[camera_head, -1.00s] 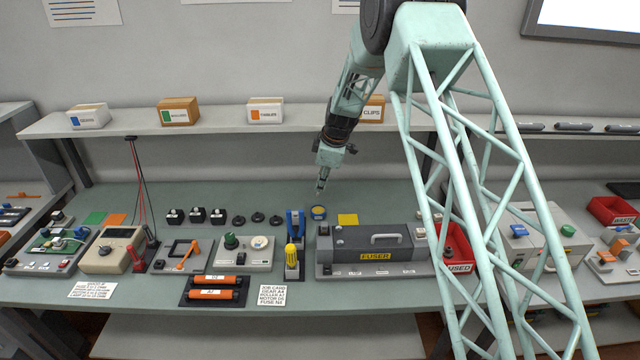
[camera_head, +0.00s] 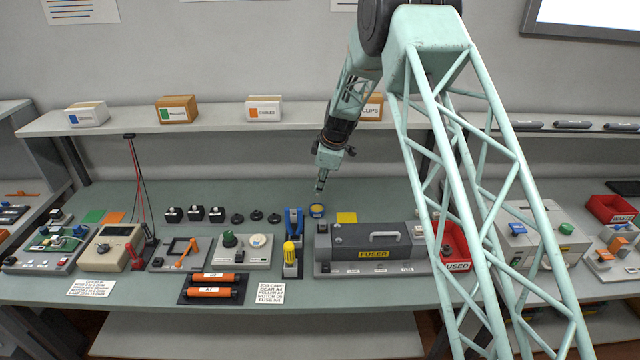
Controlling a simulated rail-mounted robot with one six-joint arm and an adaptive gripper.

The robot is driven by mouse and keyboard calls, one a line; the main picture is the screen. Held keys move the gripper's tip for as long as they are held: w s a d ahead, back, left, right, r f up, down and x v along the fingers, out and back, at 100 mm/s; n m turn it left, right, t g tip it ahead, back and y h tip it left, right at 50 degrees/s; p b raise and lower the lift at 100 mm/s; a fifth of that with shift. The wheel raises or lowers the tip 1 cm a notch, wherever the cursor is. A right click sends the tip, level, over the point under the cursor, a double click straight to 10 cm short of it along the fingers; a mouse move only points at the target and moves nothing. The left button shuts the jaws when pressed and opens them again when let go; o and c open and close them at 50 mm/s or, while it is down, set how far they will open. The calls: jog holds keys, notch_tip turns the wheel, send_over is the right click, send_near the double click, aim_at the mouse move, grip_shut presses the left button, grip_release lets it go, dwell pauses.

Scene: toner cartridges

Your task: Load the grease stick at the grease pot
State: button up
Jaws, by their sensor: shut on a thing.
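The grease pot (camera_head: 317,211) is a small round blue pot with a yellow top, standing on the green bench toward the back, near the middle. My gripper (camera_head: 321,185) points down just above and behind the pot in the picture. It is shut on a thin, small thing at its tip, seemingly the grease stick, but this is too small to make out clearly. I cannot tell whether its lower end touches the pot; a small gap seems to show between them.
A blue stand (camera_head: 292,222) and a yellow-handled tool (camera_head: 290,254) are left of the pot. The grey fuser unit (camera_head: 372,246) is in front right. Small black parts (camera_head: 256,215) stand to the left. A shelf (camera_head: 225,118) runs behind.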

jog(key=shift+f, duration=2.3)
jog(key=shift+f+b, duration=0.6)
jog(key=shift+b, duration=0.25)
dwell(0.6)
jog(key=shift+r, duration=3.5)
jog(key=shift+d, duration=0.1)
